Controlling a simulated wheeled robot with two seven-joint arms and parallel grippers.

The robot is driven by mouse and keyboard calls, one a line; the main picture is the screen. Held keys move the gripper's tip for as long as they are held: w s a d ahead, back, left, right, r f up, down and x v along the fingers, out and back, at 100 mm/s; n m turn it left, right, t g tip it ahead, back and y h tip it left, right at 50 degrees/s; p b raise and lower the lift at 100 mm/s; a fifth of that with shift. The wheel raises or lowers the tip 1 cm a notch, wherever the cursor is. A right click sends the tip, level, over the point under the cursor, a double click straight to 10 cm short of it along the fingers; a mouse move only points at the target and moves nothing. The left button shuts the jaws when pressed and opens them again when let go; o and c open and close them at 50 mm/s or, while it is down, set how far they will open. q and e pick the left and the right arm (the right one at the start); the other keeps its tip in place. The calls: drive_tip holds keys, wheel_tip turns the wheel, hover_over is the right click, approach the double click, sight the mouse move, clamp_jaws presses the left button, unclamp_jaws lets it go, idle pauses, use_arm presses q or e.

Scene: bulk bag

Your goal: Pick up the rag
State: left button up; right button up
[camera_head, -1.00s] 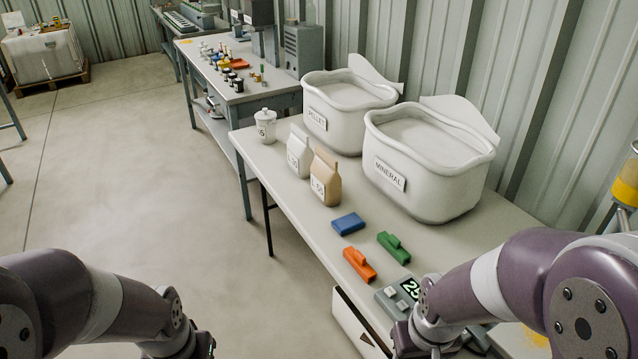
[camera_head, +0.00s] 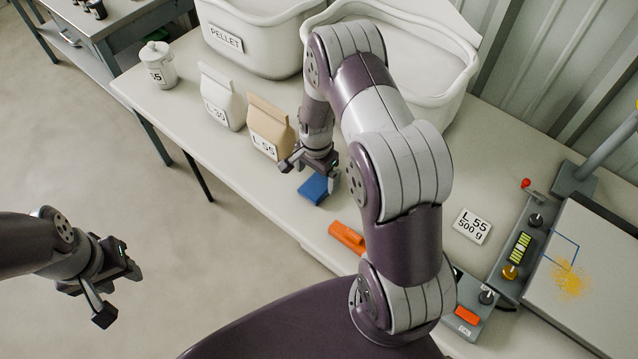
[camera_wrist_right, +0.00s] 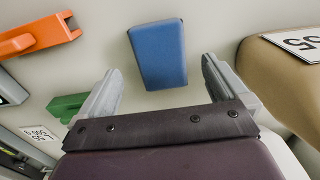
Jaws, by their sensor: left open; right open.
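The rag (camera_head: 312,191) is a flat blue folded block lying on the table in front of the brown paper bag; part of it is hidden by my right gripper in the head view. In the right wrist view the blue rag (camera_wrist_right: 158,52) lies on the table, ahead of and between the two fingers. My right gripper (camera_head: 308,177) is open and empty, pointing down over the rag. The fingers do not visibly touch it. My left gripper (camera_head: 118,293) is open and empty, over the floor left of the table.
The brown bag (camera_head: 270,127) stands close beside the right gripper, with a white bag (camera_head: 221,98) further left. An orange tool (camera_head: 347,238) lies nearer; a green one (camera_wrist_right: 66,106) shows in the wrist view. The pellet bin (camera_head: 258,47) and a scale (camera_head: 590,275) flank the work area.

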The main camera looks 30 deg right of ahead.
sight(318, 184)
drive_tip(key=f, duration=0.4)
drive_tip(key=shift+w+d+f, duration=0.15)
drive_tip(key=shift+w+f, duration=0.1)
drive_tip(key=shift+f, duration=0.15)
drive_tip(key=shift+s+r, duration=0.15)
drive_tip(key=shift+c, duration=0.9)
drive_tip(key=c, duration=0.9)
use_arm(q)
drive_tip(key=shift+w+r, duration=0.2)
drive_tip(key=shift+r, duration=0.15)
use_arm(e)
drive_tip(key=shift+r, duration=0.45)
wheel_tip(318, 184, up, 3)
drive_tip(key=shift+f, duration=0.15)
use_arm(q)
wheel_tip(318, 184, down, 2)
drive_tip(key=shift+b, duration=0.75)
use_arm(e)
drive_tip(key=s+d+r, duration=0.2)
drive_tip(key=d, duration=0.1)
drive_tip(key=s+d+r, duration=0.2)
drive_tip(key=d+r, duration=0.1)
drive_tip(key=s+d+r, duration=0.2)
drive_tip(key=s+d, duration=0.1)
drive_tip(key=shift+s+d+r, duration=0.1)
drive_tip(key=shift+r, duration=0.1)
